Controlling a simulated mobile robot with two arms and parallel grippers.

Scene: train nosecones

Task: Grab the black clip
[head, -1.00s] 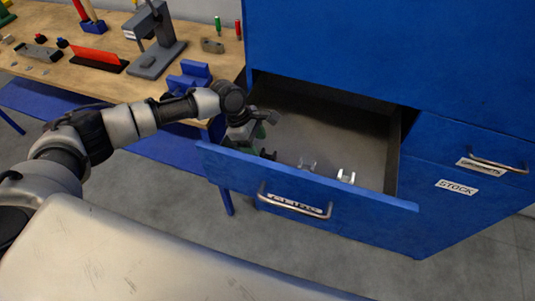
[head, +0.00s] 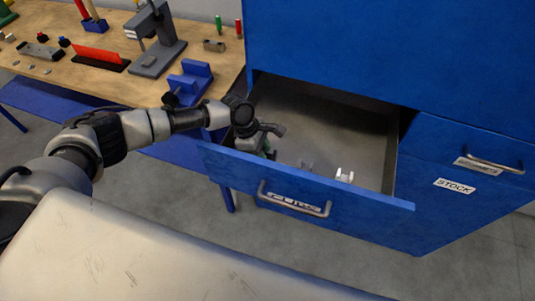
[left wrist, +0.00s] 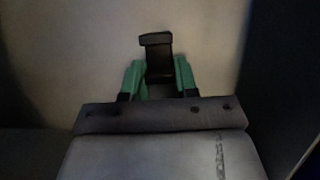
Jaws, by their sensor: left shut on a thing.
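The black clip (left wrist: 156,50) shows in the left wrist view, standing out beyond the green fingertips. My left gripper (left wrist: 158,80) is shut on it, with one green finger on each side. In the head view my left gripper (head: 266,148) is inside the open blue drawer (head: 330,205), near its left end and just behind the front panel. The clip cannot be made out in the head view; the gripper and the drawer front hide it. My right gripper is not in view.
A white clip (head: 344,175) and a grey clip (head: 306,165) lie in the drawer to the right of my gripper. The wooden workbench (head: 90,88) with tools and a blue holder (head: 190,80) is at the left. The blue cabinet (head: 400,60) rises behind the drawer.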

